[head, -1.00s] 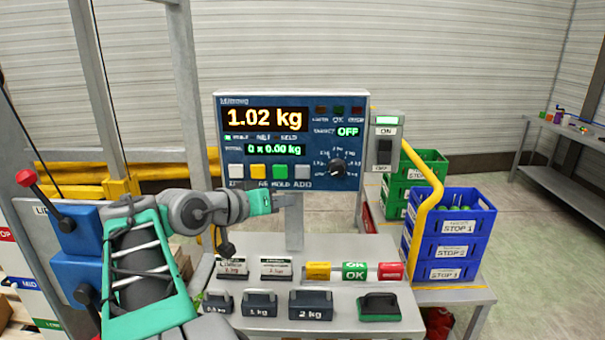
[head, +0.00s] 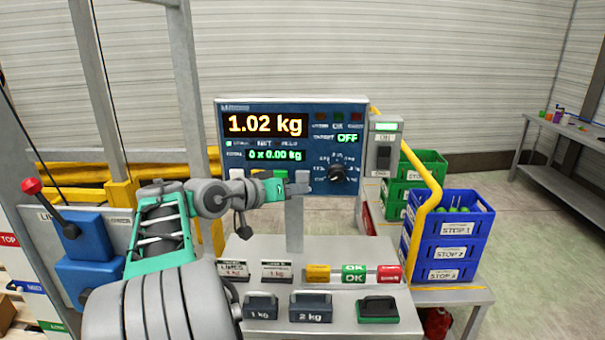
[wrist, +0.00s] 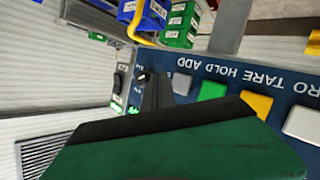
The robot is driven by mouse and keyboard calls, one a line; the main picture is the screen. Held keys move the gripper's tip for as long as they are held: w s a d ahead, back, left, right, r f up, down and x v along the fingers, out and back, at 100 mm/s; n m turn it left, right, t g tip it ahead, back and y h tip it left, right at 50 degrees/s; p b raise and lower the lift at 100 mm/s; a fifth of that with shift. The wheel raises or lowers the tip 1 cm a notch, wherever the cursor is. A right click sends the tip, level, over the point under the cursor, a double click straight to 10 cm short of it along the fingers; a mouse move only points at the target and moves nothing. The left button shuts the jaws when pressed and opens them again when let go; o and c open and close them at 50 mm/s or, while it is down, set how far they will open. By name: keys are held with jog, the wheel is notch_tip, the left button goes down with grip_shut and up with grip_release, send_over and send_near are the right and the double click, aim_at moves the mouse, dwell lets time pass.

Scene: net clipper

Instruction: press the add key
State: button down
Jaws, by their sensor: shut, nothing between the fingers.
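The add key is the grey square at the right end of the key row on the blue scale panel (head: 350,187). In the wrist view the grey add key (wrist: 183,84) shows under the printed word ADD, beside the green hold key (wrist: 211,91). My gripper (head: 300,187) is shut and empty, in front of the panel at the right end of the key row. In the wrist view its dark fingers (wrist: 156,88) stand close beside the add key. I cannot tell whether they touch the panel. The display (head: 265,124) reads 1.02 kg; the total line (head: 275,155) reads 0 x 0.00 kg.
A round dial (head: 337,173) is right of the keys. A switch box (head: 383,145) and a yellow rail (head: 428,190) stand further right, by blue crates (head: 450,245). Weights (head: 311,307) and coloured blocks (head: 354,273) sit on the bench below.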

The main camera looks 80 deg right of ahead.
aim_at(309, 181)
jog(key=shift+w+d+p, duration=0.25)
jog(key=shift+d+p, duration=0.05)
jog(key=shift+d, duration=0.95)
jog(key=shift+d, duration=0.1)
dwell(1.0)
jog(key=shift+w+d, duration=0.1)
jog(key=shift+d, duration=0.2)
jog(key=shift+w+d+p, duration=0.1)
jog(key=shift+d+p, duration=0.2)
jog(key=shift+d, duration=0.05)
dwell(0.5)
jog(key=shift+a, duration=0.1)
jog(key=shift+a+b, duration=0.5)
jog(key=shift+a, duration=0.2)
jog(key=shift+s+a+b, duration=0.25)
jog(key=shift+a+b, duration=0.15)
jog(key=shift+a, duration=0.4)
jog(key=shift+s+a+b, duration=0.2)
jog(key=shift+a+b, duration=0.15)
jog(key=shift+a, duration=0.5)
jog(key=shift+s+a+b, duration=0.25)
jog(key=shift+a+b, duration=0.15)
jog(key=shift+a, duration=0.4)
